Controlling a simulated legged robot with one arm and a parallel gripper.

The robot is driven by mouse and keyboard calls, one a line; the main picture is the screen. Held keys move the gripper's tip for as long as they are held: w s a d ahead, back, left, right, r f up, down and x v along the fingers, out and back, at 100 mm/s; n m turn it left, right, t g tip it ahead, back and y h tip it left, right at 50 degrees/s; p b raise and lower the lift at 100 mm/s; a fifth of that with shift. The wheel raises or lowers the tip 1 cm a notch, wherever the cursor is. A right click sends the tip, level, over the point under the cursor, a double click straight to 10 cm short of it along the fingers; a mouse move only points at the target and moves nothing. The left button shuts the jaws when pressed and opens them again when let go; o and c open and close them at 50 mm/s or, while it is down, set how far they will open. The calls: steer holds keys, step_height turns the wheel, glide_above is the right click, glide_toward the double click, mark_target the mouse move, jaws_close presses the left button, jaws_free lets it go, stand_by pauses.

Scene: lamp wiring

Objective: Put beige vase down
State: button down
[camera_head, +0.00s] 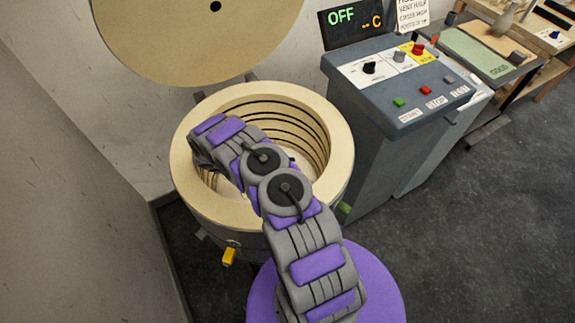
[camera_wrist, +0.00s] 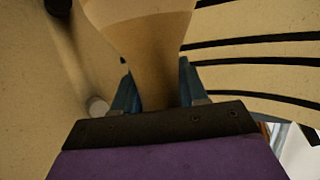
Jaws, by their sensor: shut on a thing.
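The beige vase (camera_wrist: 145,40) fills the top middle of the wrist view, with its narrower part between the two blue fingers of my gripper (camera_wrist: 157,85). My gripper is shut on it. In the head view my arm reaches over the rim and down into the round open kiln (camera_head: 340,150). My gripper and the vase are hidden there behind my arm. The grooved inner wall of the kiln (camera_wrist: 260,68) shows beside the vase in the wrist view. I cannot tell whether the vase touches the kiln floor.
The round kiln lid (camera_head: 190,45) is raised behind the kiln. A grey control panel (camera_head: 400,90) stands to the right, under a display (camera_head: 355,20) reading OFF. A bench (camera_head: 485,50) and a small pale vase (camera_head: 504,20) are farther right. A wall is close on the left.

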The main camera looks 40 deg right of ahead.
steer(key=shift+f, duration=0.5)
steer(key=c, duration=0.5)
jaws_free()
steer(key=shift+r, duration=0.6)
step_height(320, 180, up, 8)
steer(key=p, duration=0.6)
steer(key=shift+w+d+f, duration=0.1)
steer(key=shift+w+f, duration=0.05)
steer(key=shift+f, duration=0.05)
steer(key=w+r+n+t, duration=0.3)
steer(key=w+r+t, duration=0.1)
steer(key=w+r, duration=0.2)
steer(key=w+r+n+t+h+p, duration=0.1)
steer(key=w+r+n+t, duration=0.3)
steer(key=w+r+t, duration=0.1)
steer(key=w+r+n+t+h, duration=0.1)
steer(key=w+r+n+t, duration=0.3)
steer(key=w+r, duration=0.3)
steer(key=shift+w+d+r, duration=0.1)
steer(key=shift+w+r, duration=0.1)
steer(key=shift+r, duration=0.5)
